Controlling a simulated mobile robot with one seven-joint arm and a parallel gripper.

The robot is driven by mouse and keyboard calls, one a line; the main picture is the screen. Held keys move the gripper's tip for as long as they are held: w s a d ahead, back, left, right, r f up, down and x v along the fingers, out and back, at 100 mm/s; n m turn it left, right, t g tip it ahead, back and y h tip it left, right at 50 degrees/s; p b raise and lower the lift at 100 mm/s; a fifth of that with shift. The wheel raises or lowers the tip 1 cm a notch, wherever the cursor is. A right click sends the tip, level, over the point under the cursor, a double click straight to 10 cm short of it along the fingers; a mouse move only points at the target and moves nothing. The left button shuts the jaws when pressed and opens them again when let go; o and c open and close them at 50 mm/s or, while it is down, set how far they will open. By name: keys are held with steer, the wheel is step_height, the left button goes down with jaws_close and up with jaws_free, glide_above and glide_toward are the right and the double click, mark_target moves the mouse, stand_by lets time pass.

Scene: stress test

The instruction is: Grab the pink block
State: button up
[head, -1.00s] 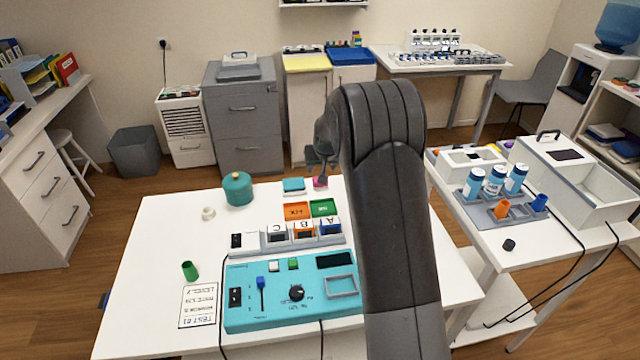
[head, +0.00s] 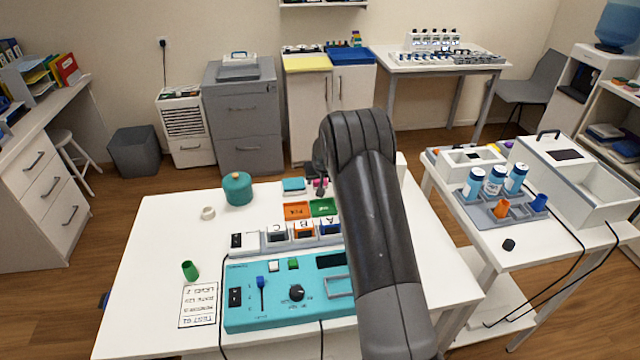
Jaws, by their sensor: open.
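The small pink block (head: 321,183) sits near the far edge of the white table, just right of a teal block (head: 293,185). It is partly hidden by my gripper (head: 319,184). My gripper points down at the block, and its dark fingers overlap it in the picture. The jaws are open. I cannot tell whether the fingers touch the block or stand on both sides of it.
Orange (head: 296,211) and green (head: 323,207) trays lie just in front of the block. Nearer are lettered bins and a teal control panel (head: 245,313). A teal round jar (head: 237,189) stands to the left. The left tabletop (head: 160,235) is mostly clear.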

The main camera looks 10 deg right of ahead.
steer(key=shift+w+f, duration=0.2)
steer(key=shift+f, duration=0.15)
steer(key=c, duration=0.7)
steer(key=shift+c, duration=0.2)
